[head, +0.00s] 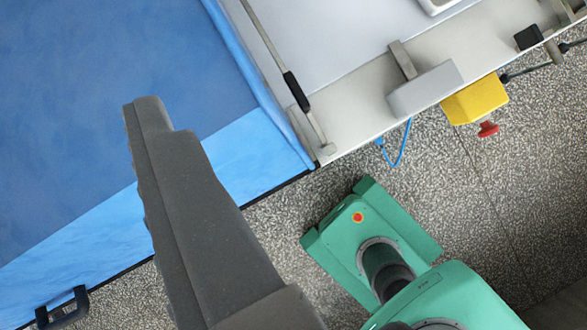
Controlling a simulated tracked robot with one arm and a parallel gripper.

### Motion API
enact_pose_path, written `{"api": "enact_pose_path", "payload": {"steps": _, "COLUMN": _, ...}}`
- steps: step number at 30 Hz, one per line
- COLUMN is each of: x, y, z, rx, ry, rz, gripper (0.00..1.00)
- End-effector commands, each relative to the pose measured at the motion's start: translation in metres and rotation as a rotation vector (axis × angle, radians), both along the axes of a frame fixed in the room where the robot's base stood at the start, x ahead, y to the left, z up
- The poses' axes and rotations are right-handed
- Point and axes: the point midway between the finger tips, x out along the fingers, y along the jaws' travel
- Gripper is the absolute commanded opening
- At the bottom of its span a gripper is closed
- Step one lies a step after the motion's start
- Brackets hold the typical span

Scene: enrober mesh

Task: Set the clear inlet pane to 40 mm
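My gripper (148,108) is the dark grey stepped shape reaching from the bottom middle to the upper left, over the blue surface. Only one side of it shows, so I cannot tell whether its fingers are apart. Nothing is visibly held. I cannot make out the clear inlet pane for certain. A thin bar (262,38) with a black grip (296,91) runs along the machine's edge beside the blue surface, apart from my gripper and to its right. Whether it belongs to the pane I cannot tell. No scale or 40 mm mark is readable.
A large blue surface (70,80) fills the left, with a black handle (62,312) at its lower edge. A pale machine deck (350,110) carries a grey box (425,90). A yellow box with a red button (474,100) sits at its edge. Speckled floor (480,200) is open at right.

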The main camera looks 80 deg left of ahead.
Motion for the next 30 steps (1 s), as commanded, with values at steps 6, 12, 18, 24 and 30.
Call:
{"api": "enact_pose_path", "payload": {"steps": 6, "x": 0.027, "y": -0.048, "z": -0.040, "rx": 0.300, "ry": 0.267, "rz": -0.233, "gripper": 0.67}}
{"api": "enact_pose_path", "payload": {"steps": 12, "x": 0.032, "y": -0.090, "z": -0.080, "rx": 0.549, "ry": 0.513, "rz": -0.485, "gripper": 0.67}}
{"api": "enact_pose_path", "payload": {"steps": 18, "x": 0.024, "y": -0.128, "z": -0.113, "rx": 0.747, "ry": 0.732, "rz": -0.742, "gripper": 0.67}}
{"api": "enact_pose_path", "payload": {"steps": 24, "x": 0.014, "y": -0.151, "z": -0.132, "rx": 0.857, "ry": 0.862, "rz": -0.913, "gripper": 0.67}}
{"api": "enact_pose_path", "payload": {"steps": 30, "x": 0.010, "y": -0.155, "z": -0.143, "rx": 0.885, "ry": 0.910, "rz": -0.965, "gripper": 0.67}}
